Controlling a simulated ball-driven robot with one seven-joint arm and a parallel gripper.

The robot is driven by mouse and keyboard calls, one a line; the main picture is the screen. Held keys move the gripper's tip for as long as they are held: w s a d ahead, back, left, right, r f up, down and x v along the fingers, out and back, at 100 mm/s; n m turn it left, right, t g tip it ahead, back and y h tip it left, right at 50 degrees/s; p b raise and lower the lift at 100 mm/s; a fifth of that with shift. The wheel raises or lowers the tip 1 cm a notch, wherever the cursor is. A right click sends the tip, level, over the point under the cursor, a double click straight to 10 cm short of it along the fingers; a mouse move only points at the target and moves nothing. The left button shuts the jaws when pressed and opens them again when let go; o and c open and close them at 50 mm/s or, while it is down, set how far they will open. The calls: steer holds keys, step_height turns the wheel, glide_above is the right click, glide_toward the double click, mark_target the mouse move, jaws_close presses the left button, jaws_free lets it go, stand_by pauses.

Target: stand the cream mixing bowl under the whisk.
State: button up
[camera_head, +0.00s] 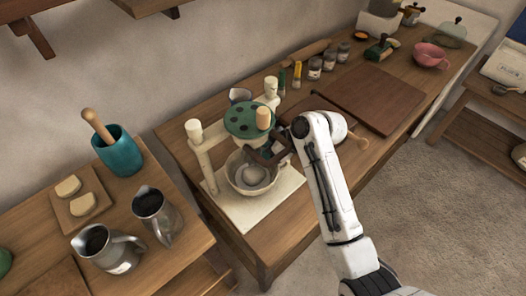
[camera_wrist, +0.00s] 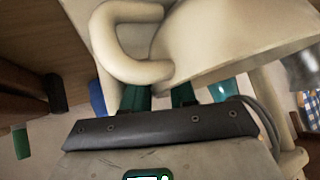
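The cream mixing bowl (camera_head: 240,184) is upright over the pale base plate (camera_head: 262,212) of a cream stand (camera_head: 203,154). It sits below the stand's green spotted top (camera_head: 247,119). The whisk is not clearly distinguishable; the top and my arm cover part of that area. My gripper (camera_head: 266,154) is at the bowl's right rear side. In the wrist view, the bowl (camera_wrist: 225,35) and its looped handle (camera_wrist: 132,72) fill the upper middle. My gripper's green fingers (camera_wrist: 160,97) are close together at the handle, apparently shut on it; their tips are hidden.
A dark board (camera_head: 372,97), several jars (camera_head: 315,68) and a pink cup (camera_head: 430,56) stand farther along the counter. On the left counter are a teal crock (camera_head: 118,152) and two metal jugs (camera_head: 155,212). Floor is clear at right (camera_head: 430,210).

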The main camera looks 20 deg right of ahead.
steer(key=shift+r, duration=0.1)
steer(key=v, duration=1.2)
steer(key=shift+b, duration=0.3)
